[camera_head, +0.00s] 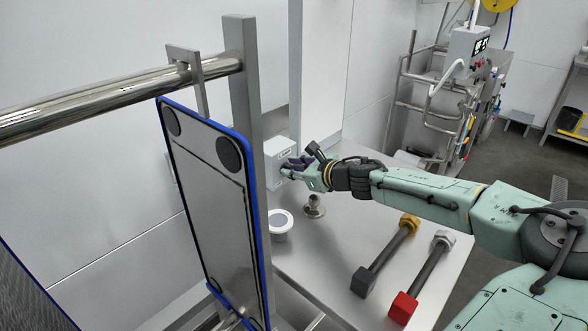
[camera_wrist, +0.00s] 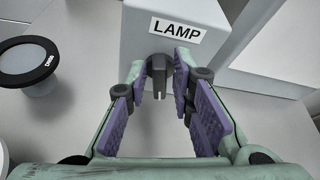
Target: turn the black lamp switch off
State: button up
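The light grey lamp box (camera_wrist: 143,12) carries a white label reading LAMP in the wrist view. Its black switch (camera_wrist: 158,72) sticks out below the label. My gripper (camera_wrist: 163,80) is open, with its purple-padded fingers on either side of the switch. A gap shows between the switch and the right finger; whether the left finger touches it I cannot tell. In the head view my gripper (camera_head: 291,169) is at the front of the lamp box (camera_head: 276,152), and the switch is hidden by the fingers.
A blue-edged panel (camera_head: 215,200) stands left of the box.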

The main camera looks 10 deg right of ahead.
grip_shut()
jog(key=shift+w+d+m+g+y, duration=0.2)
jog(key=shift+m+g+y, duration=0.3)
jog(key=shift+m, duration=0.5)
jog(key=shift+o, duration=1.6)
grip_release()
jog(key=shift+s+d, duration=0.1)
